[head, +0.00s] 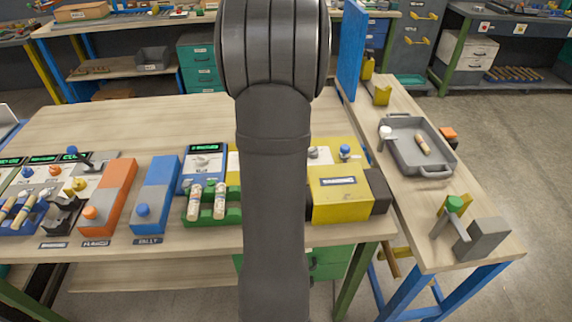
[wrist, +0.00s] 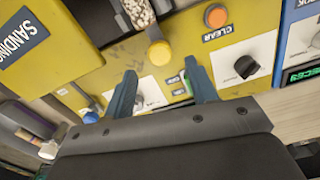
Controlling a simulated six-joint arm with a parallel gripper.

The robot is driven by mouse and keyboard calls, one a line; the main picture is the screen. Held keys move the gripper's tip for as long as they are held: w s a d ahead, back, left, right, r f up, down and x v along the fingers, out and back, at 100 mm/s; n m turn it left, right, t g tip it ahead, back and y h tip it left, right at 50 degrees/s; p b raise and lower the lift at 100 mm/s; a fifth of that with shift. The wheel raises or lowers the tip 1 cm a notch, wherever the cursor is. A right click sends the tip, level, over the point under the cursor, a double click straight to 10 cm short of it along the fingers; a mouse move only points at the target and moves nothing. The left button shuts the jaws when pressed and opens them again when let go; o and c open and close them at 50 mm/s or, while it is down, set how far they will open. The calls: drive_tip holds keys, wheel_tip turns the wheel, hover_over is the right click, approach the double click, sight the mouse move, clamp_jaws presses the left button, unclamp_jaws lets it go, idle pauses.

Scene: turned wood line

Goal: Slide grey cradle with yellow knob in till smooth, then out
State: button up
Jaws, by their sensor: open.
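In the wrist view a yellow knob (wrist: 160,54) sits at the near end of the grey cradle (wrist: 120,14), which is cut off by the top edge. A pale speckled piece (wrist: 138,11) lies in the cradle. My gripper (wrist: 161,80) is open, its two dark fingers apart and empty. The knob shows between and just beyond the fingertips, with no contact visible. The yellow sanding machine (wrist: 35,38) stands beside the cradle; it also shows in the head view (head: 338,205). In the head view my arm hides the cradle, the knob and the gripper.
The yellow panel carries an orange CLEAR button (wrist: 216,15), a black dial (wrist: 246,66) and a blue knob (wrist: 90,117). A green rack (head: 230,214) with two turned pieces stands left of my arm. A grey tray (head: 441,153) is on the right bench. Free tabletop lies behind the stations.

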drive_tip(key=shift+f, duration=2.25)
drive_tip(key=shift+c, duration=0.2)
clamp_jaws()
drive_tip(key=shift+d, duration=0.1)
